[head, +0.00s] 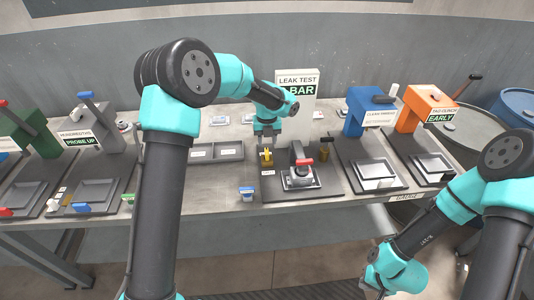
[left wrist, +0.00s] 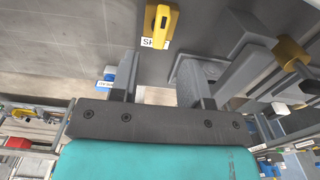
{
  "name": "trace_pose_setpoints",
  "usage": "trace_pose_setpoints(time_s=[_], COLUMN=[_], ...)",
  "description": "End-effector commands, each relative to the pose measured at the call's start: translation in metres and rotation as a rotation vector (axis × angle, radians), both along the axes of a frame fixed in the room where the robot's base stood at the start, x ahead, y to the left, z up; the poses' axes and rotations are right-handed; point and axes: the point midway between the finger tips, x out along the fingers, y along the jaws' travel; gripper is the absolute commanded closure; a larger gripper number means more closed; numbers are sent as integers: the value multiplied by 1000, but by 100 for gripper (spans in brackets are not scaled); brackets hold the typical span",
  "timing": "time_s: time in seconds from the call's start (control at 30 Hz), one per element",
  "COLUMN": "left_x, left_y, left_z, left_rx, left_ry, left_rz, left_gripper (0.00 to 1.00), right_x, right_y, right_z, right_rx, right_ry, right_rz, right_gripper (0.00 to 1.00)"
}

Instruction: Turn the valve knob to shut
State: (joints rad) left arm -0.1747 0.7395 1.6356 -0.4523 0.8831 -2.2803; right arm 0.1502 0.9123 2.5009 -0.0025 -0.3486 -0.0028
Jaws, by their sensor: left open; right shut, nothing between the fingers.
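The yellow valve knob (head: 266,158) sits on the left part of the dark leak test base (head: 275,188). In the left wrist view the knob (left wrist: 161,20) is at the top, beside a white label (left wrist: 152,43) that is partly cut off by the knob and reads "SH". My left gripper (head: 266,142) points down just over the knob in the head view. In the left wrist view its two fingers (left wrist: 160,82) are apart and empty, and the knob lies beyond them, not between them. My right gripper (head: 373,284) is low at the bottom right, away from the bench, shut and small in view.
A red-handled clamp (head: 302,164) stands right of the knob, with a brass cylinder (head: 324,153) behind it. The leak test sign (head: 297,82) rises behind. A grey two-part tray (head: 215,152) and a small blue item (head: 247,193) are to the left. Blue (head: 368,108) and orange (head: 420,107) stations stand right.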

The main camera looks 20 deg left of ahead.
Motion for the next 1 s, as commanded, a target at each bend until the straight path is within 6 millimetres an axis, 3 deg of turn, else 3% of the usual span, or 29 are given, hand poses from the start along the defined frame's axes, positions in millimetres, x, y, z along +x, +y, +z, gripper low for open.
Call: trace_pose_setpoints(time_s=[0.2, 0.43, 0.83, 1.0], left_x=[-1, 0, 0, 0], left_y=[0, 0, 0, 0], left_z=[-39, -66, -72, -72], left_rx=[0, 1, -1, -1], left_ry=[2, 1, -1, -1], left_rz=[-1, -1, -1, -1], left_gripper=[57, 57, 58, 75], right_x=[0, 0, 0, 0], right_y=[0, 0, 0, 0], right_z=[0, 0, 0, 0], right_rx=[0, 0, 0, 0], right_ry=[0, 0, 0, 0], right_rz=[0, 0, 0, 0], right_gripper=[100, 100, 100, 100])
